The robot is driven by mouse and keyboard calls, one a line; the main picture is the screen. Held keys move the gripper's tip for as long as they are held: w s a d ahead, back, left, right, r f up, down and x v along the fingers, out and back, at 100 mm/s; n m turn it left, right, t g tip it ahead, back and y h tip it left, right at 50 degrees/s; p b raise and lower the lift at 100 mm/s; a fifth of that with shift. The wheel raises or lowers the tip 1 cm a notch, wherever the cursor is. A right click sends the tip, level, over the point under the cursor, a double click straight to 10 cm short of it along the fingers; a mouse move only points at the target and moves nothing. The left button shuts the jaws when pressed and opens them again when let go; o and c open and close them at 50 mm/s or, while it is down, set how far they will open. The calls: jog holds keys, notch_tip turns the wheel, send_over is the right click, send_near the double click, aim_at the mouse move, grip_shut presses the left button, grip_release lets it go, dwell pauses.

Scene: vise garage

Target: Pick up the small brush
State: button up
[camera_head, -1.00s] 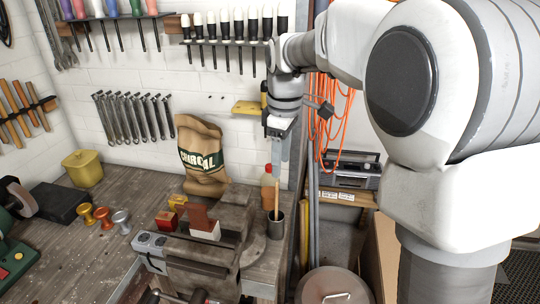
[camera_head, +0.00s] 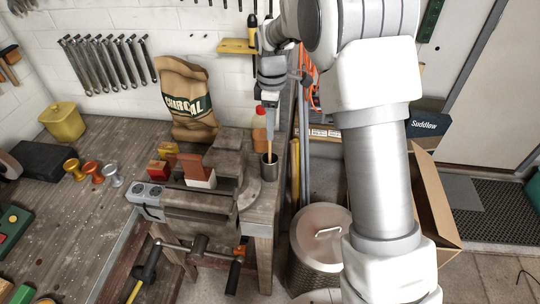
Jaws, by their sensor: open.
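The small brush shows as a thin wooden handle (camera_head: 269,148) standing up out of a dark metal cup (camera_head: 268,168) near the right edge of the workbench. Its lower end is hidden inside the cup. My gripper (camera_head: 270,104) points down directly above the handle, its fingers at or just above the handle's top. The fingers are small here, and I cannot tell whether the handle's tip lies between them.
A grey vise (camera_head: 205,195) stands left of the cup, with red and white blocks (camera_head: 197,168) by it. An orange bottle (camera_head: 259,130) and a charcoal bag (camera_head: 187,100) stand behind. A lidded metal bin (camera_head: 318,240) is on the floor right of the bench.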

aim_at(270, 150)
jog(key=shift+a+f+p, duration=0.2)
jog(key=shift+f+p, duration=0.25)
jog(key=shift+f, duration=3.35)
grip_shut()
